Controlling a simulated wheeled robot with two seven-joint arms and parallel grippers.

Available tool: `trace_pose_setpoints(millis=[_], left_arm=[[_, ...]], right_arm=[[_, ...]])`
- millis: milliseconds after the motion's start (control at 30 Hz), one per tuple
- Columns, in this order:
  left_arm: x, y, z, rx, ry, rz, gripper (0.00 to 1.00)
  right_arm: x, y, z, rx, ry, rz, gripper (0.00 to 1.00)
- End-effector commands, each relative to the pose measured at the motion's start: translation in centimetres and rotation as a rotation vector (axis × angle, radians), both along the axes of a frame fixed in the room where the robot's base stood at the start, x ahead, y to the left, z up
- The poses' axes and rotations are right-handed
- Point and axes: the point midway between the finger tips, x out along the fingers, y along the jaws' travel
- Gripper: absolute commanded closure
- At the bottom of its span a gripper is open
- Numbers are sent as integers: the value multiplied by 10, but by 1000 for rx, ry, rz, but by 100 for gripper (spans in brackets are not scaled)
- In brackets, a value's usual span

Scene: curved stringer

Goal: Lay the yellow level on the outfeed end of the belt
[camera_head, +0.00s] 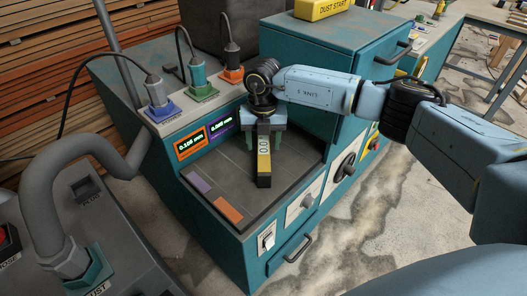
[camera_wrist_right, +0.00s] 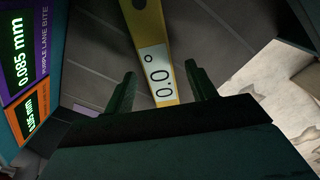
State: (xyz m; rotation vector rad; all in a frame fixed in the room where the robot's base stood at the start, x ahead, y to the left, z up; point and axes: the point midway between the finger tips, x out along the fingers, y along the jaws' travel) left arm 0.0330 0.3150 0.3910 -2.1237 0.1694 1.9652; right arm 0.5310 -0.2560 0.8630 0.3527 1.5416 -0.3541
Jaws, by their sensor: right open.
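The yellow level (camera_head: 264,165) has a pale face reading 0.0° and a black end. It appears to lie on the dark belt surface (camera_head: 225,173) of the teal machine, its black end towards the front edge. In the right wrist view the level (camera_wrist_right: 157,60) runs between my two dark green fingers. My right gripper (camera_head: 264,143) is directly over the level, pointing down, with its fingers apart on either side of it. A gap shows between the fingers and the level. My left gripper is not in the head view.
A teal cabinet (camera_head: 320,50) rises behind my right arm. A grey hose (camera_head: 45,190) curves at left.

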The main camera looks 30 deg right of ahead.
Motion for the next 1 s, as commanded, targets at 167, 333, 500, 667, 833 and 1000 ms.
trace_pose_setpoints(millis=[167,333,500,667,833,1000], left_arm=[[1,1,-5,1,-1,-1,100],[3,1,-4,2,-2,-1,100],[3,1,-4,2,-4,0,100],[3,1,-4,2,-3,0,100],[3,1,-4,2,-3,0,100],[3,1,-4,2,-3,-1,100]], right_arm=[[-1,0,-25,1,2,1,44],[0,0,-26,1,0,1,44],[0,0,-26,1,0,1,59],[0,0,-26,1,0,1,80],[0,0,-25,2,-1,1,98],[0,0,-25,1,-2,1,100]])
